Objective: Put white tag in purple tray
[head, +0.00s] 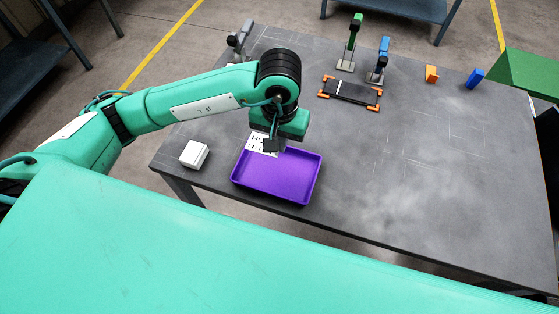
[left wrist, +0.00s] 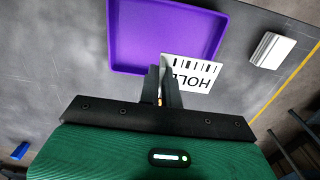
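The white tag (head: 260,142), printed with black letters and bars, is in my left gripper (head: 272,146). In the left wrist view the tag (left wrist: 193,75) reads "HOLD" and its edge lies between the close-set fingers (left wrist: 161,86). The purple tray (head: 277,196) is a shallow, empty rectangle on the grey table. The gripper and tag are at the tray's far-left edge in the head view, and the tag overlaps a corner of the tray (left wrist: 160,30) in the left wrist view. The exact height above it is unclear. My right gripper is not in view.
A white block or stack (head: 194,154) stands left of the tray. Farther back are a black plate with orange corners (head: 350,91), green (head: 351,45), blue (head: 381,60) and grey (head: 240,40) clamps, and orange (head: 431,73) and blue (head: 475,78) blocks. The table's right side is clear.

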